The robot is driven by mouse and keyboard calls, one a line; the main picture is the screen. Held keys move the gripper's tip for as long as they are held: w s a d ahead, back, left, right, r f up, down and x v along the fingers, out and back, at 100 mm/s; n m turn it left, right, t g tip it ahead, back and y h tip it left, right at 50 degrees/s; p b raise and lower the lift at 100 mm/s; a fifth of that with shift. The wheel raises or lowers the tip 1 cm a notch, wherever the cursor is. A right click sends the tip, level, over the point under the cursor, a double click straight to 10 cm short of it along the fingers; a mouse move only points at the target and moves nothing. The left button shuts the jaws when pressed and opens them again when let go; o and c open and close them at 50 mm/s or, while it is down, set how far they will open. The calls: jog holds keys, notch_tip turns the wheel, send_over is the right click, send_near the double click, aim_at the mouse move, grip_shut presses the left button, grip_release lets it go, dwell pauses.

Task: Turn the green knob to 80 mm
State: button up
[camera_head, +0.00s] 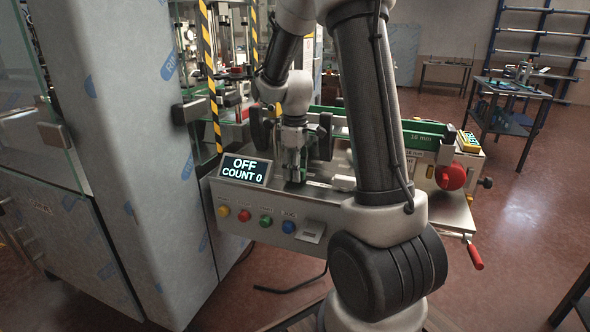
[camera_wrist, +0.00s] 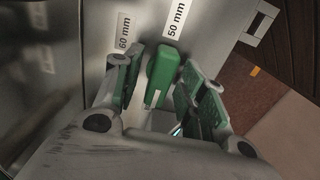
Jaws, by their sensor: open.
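The green knob (camera_wrist: 163,66) shows in the wrist view as a long green grip with a pale mark near its lower end. Its upper end lies between a 60 mm label (camera_wrist: 123,31) and a 50 mm label (camera_wrist: 177,19). No 80 mm label can be made out. My gripper (camera_wrist: 164,75) is open, with one finger on each side of the knob; whether either pad touches it cannot be told. In the head view my gripper (camera_head: 293,165) points down over the machine's top plate, and the knob is hidden there.
A display (camera_head: 244,170) reading OFF, COUNT 0 stands left of my gripper. Several coloured buttons line the machine's front (camera_head: 275,206). A red round knob (camera_head: 451,177) and a red crank handle (camera_head: 475,257) are at right. A large filmwrapped cabinet (camera_head: 135,120) stands close on the left.

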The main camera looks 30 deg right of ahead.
notch_tip(320, 180, up, 12)
dwell(0.4)
dwell(0.4)
